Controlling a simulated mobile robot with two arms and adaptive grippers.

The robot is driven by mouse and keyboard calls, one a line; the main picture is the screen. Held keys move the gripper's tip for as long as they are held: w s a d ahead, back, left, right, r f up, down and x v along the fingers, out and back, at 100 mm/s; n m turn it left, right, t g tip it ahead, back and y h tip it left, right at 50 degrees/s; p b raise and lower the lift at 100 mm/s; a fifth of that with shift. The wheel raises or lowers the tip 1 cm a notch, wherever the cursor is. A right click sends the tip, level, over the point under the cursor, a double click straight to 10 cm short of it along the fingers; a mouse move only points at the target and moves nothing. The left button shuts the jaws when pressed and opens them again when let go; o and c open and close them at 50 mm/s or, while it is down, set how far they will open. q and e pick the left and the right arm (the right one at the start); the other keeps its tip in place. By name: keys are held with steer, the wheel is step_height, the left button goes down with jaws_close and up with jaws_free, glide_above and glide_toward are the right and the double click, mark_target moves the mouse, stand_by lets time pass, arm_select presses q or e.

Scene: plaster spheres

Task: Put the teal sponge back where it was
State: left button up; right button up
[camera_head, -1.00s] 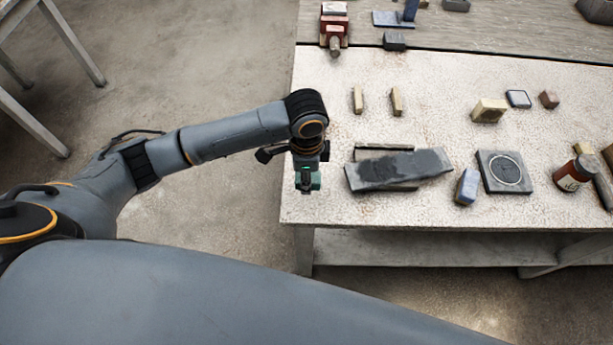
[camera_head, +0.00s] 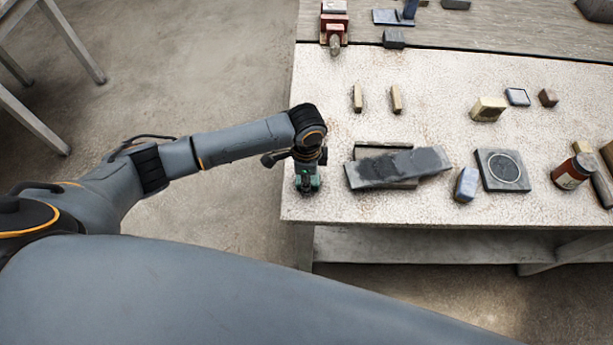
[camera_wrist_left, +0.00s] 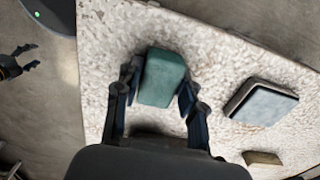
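The teal sponge (camera_head: 306,187) is at the near left corner of the pale tabletop, largely covered by my left gripper (camera_head: 307,178) in the head view. In the left wrist view the sponge (camera_wrist_left: 161,78) lies on the speckled surface, slightly turned between the two fingers of my left gripper (camera_wrist_left: 158,82). One finger is on each side, close to the sponge; the fingers look apart and not clamped on it. My right gripper (camera_wrist_left: 27,58) shows small at the left edge of the wrist view, away from the table, its fingers spread and empty.
A grey slab (camera_head: 400,167) lies right of the sponge, with a blue block (camera_head: 466,185), a dark square plate (camera_head: 503,171) and a brown jar (camera_head: 573,172) farther right. Two small tan blocks (camera_head: 396,99) stand behind. The table's left and front edges are close to the sponge.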

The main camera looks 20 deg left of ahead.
arm_select(q)
steer(key=shift+o, duration=1.2)
step_height(320, 180, up, 12)
steer(key=b, duration=0.1)
steer(key=shift+r, duration=0.2)
